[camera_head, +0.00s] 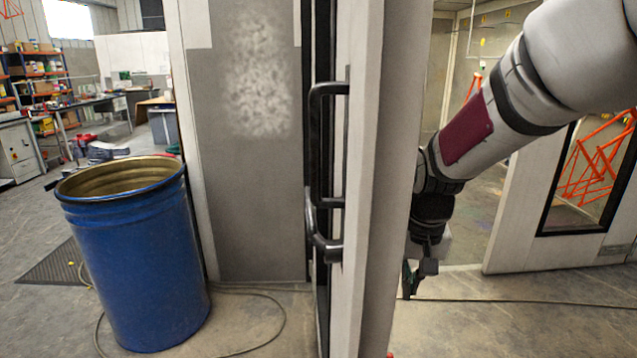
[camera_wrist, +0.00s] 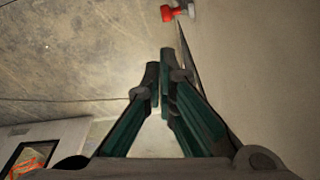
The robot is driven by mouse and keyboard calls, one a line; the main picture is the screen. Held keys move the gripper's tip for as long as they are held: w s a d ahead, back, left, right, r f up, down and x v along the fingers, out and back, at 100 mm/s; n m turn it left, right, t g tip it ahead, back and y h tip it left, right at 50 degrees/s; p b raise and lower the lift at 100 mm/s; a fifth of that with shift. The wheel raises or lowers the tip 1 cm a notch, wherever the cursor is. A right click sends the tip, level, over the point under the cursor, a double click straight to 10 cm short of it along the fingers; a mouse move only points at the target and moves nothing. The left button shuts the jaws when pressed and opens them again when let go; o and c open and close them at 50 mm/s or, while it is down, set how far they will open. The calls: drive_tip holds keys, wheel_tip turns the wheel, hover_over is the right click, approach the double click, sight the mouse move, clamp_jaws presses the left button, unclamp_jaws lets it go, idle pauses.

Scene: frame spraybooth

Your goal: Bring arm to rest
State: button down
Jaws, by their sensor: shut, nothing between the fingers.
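My arm reaches in from the upper right of the head view, and my gripper (camera_head: 410,290) hangs low, just right of the near door's edge. The door edge may hide part of it. In the wrist view my gripper (camera_wrist: 159,72) has its two dark green fingers together at the tips, with nothing between them. The near booth door (camera_head: 388,150) stands edge-on in the middle of the head view, close to my gripper. Its black handles (camera_head: 325,245) are on the left side, apart from my gripper.
A blue drum (camera_head: 135,260) stands on the floor at left, with a hose (camera_head: 280,318) beside it. Another white door (camera_head: 510,225) with a window is behind my arm. Orange frames (camera_head: 595,165) show beyond. A red knob (camera_wrist: 168,13) shows at the wrist view's top.

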drive_tip(key=s+r+n+t, duration=0.1)
drive_tip(key=s+r, duration=0.4)
drive_tip(key=s, duration=0.6)
drive_tip(key=s+r+n+t, duration=0.1)
drive_tip(key=s+r, duration=0.5)
drive_tip(key=s, duration=0.6)
drive_tip(key=shift+d+t, duration=0.15)
drive_tip(key=shift+t, duration=0.35)
